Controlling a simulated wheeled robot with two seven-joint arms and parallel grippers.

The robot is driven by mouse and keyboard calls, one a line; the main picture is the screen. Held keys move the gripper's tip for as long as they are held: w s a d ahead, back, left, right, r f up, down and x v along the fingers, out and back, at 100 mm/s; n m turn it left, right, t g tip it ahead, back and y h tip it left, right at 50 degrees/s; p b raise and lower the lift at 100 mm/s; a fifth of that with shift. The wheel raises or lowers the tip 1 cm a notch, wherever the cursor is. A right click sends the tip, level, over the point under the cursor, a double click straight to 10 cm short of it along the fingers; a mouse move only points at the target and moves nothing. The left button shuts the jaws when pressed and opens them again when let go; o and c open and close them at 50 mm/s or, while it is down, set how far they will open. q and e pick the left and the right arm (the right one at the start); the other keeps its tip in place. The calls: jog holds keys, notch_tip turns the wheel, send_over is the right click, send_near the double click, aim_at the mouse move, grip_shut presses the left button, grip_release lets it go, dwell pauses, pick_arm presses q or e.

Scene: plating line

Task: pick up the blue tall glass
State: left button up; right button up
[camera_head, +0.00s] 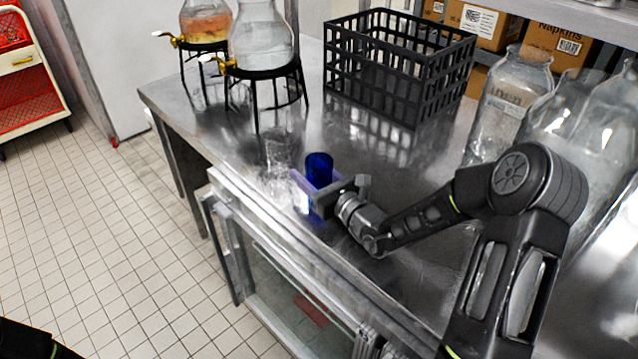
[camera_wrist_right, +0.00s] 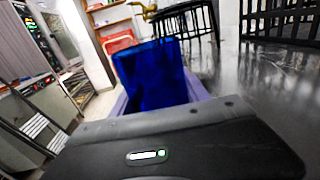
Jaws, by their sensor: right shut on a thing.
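The blue tall glass (camera_head: 319,168) stands upright near the front edge of the steel counter in the head view. My right gripper (camera_head: 312,194) reaches it from the right and is shut on it, with the fingers around its middle. In the right wrist view the blue glass (camera_wrist_right: 152,75) shows between the fingers, just beyond the palm. Whether its base touches the counter is hard to tell. My left gripper is not in view; only a dark piece of my body shows at the bottom left.
A black basket (camera_head: 398,62) stands at the back of the steel counter (camera_head: 300,135). Two glass dispensers (camera_head: 262,42) (camera_head: 205,22) on black stands are at the back left. Large clear jars (camera_head: 508,100) stand at the right. The counter's front edge is close to the glass.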

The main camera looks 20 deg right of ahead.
jog(key=c, duration=0.6)
jog(key=shift+o, duration=0.2)
jog(key=shift+r, duration=0.2)
notch_tip(320, 180, up, 10)
jog(key=shift+f, duration=0.15)
dwell(0.7)
